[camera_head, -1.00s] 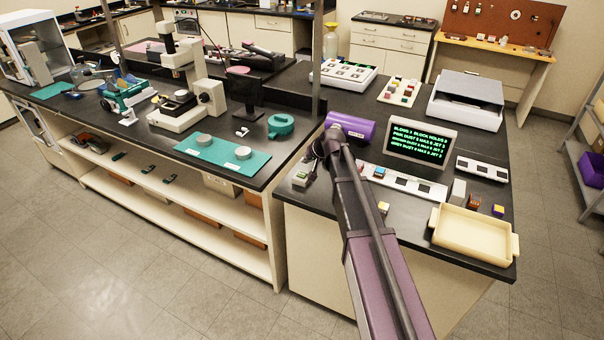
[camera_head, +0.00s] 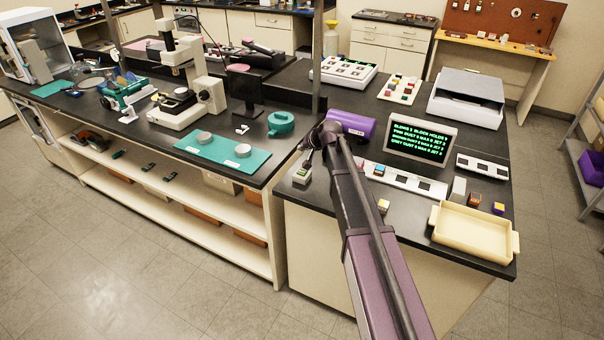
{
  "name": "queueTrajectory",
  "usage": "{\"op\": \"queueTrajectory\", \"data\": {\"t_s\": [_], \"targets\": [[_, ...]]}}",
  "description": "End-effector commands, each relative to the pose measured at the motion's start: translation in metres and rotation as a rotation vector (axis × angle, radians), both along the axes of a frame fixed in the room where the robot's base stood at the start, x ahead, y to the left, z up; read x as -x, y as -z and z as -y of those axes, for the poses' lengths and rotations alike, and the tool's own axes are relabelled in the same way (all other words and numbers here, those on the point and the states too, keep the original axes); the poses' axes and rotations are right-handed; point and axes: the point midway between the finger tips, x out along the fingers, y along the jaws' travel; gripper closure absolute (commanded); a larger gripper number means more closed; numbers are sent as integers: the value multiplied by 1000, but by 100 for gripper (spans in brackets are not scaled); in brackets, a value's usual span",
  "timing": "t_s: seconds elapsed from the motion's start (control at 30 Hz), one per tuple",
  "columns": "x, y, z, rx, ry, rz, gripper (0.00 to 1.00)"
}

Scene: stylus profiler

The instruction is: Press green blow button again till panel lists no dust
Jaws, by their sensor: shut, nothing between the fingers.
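The small box with the green blow button (camera_head: 301,174) stands at the left front corner of the right bench. My gripper (camera_head: 306,160) is shut and empty, just above and behind the button in this view. A gap seems to show between the fingertips and the button, but my gripper is small and dark here. The panel (camera_head: 422,138) is a tilted screen with several lines of green text. Its lower lines seem to name dust colours, but the numbers are too small to read surely.
A white strip with dark squares (camera_head: 403,181) lies right of my arm, near small coloured blocks. A cream tray (camera_head: 473,233) sits at the right front. A teal mat (camera_head: 222,153) lies on the left bench.

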Motion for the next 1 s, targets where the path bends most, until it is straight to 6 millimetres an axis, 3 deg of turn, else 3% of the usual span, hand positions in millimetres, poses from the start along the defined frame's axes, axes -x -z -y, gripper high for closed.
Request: {"op": "queueTrajectory", "data": {"t_s": [1.0], "targets": [[0,79,0,0,0,0,100]]}}
